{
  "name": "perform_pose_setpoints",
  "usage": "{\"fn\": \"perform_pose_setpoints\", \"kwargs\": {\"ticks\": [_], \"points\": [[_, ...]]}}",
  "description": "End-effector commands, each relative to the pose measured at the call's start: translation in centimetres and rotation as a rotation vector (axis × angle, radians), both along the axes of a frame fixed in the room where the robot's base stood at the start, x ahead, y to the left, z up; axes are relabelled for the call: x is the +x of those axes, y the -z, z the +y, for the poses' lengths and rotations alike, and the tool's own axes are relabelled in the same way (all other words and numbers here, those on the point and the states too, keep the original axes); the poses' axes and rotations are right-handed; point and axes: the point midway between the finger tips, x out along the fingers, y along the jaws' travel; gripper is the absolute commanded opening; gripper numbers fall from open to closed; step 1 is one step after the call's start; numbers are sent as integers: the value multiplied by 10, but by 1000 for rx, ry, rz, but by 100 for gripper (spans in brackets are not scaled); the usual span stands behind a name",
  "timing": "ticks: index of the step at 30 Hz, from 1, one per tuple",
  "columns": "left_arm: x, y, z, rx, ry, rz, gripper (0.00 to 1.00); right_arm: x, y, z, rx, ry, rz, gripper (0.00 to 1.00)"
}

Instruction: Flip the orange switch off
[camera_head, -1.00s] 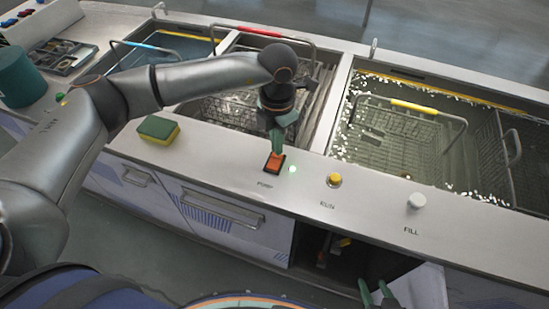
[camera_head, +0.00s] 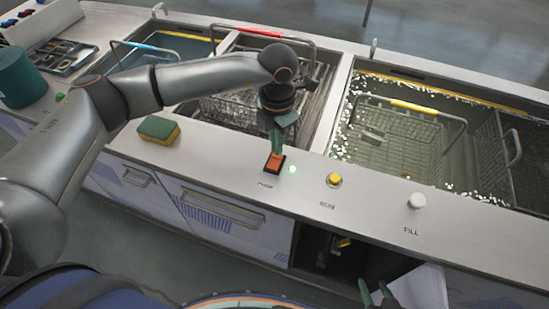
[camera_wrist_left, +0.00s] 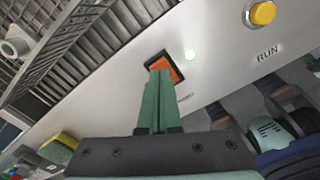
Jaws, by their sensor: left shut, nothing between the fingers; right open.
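The orange switch (camera_head: 275,162) sits in a black frame on the front panel of the counter, above the PUMP label. A green light (camera_head: 292,169) glows just to its right. My left gripper (camera_head: 277,152) is shut and empty, pointing down with its green fingertips at the switch. In the left wrist view the closed fingers (camera_wrist_left: 160,78) reach the near part of the orange switch (camera_wrist_left: 172,66) and cover some of it; I cannot tell whether they press on it. My right gripper (camera_head: 376,294) shows at the bottom edge, open, well away from the switch.
A yellow RUN button (camera_head: 334,180) and a white FILL knob (camera_head: 416,201) stand to the right on the panel. A yellow-green sponge (camera_head: 158,130) lies to the left. Behind are tanks with wire baskets (camera_head: 395,135). An open cabinet is below.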

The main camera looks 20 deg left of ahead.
Motion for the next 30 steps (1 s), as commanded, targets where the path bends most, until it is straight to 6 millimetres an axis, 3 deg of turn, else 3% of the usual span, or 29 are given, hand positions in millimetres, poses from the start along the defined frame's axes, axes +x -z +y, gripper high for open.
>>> {"fn": "perform_pose_setpoints", "kwargs": {"ticks": [30], "points": [[0, 9, 0, 0, 0, 0, 0, 0, 7, 0, 0, 0, 0, 50]]}}
